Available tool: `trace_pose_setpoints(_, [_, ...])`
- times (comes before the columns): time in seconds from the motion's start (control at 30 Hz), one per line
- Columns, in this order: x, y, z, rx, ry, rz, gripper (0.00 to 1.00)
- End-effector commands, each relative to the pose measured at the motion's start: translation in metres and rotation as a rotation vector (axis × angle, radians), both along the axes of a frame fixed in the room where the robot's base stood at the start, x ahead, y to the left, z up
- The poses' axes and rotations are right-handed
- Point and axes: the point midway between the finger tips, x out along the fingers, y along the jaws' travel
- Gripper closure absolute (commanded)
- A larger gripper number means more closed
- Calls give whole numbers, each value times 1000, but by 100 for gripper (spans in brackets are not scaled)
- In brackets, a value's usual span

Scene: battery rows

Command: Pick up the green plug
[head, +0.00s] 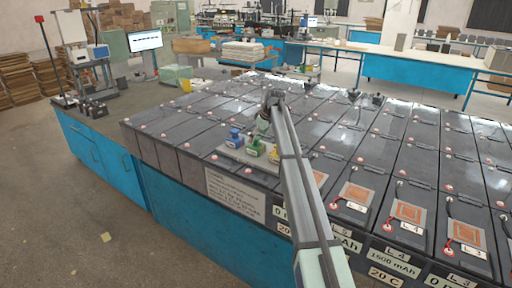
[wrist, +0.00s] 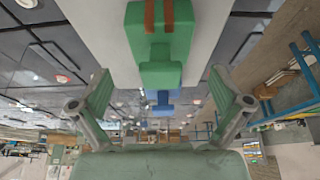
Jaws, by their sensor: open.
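The green plug (head: 255,148) stands on a pale board (head: 236,157) on the battery rows, between a blue plug (head: 235,136) on its left and a yellow plug (head: 273,155) on its right. In the wrist view the green plug (wrist: 158,48) is large at upper centre, with two copper-brown prongs (wrist: 158,15). The blue plug (wrist: 162,102) shows behind it. My gripper (wrist: 160,82) is open, one finger on each side of the green plug's line, with clear gaps and no contact seen. In the head view my gripper (head: 264,122) hangs just above the plugs; its fingertips are hard to make out.
Rows of dark batteries (head: 180,122) with red-and-white terminals surround the board. Orange-patterned pads (head: 357,193) lie on some near batteries. The space above the batteries left of my arm looks clear.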

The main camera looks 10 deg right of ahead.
Motion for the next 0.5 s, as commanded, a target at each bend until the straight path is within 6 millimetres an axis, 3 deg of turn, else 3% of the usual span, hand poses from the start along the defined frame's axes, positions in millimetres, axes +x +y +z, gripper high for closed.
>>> trace_pose_setpoints(0.17, [2,3,-9,0,3,1,0])
trace_pose_setpoints(0.5, [11,14,-47,1,2,1,0])
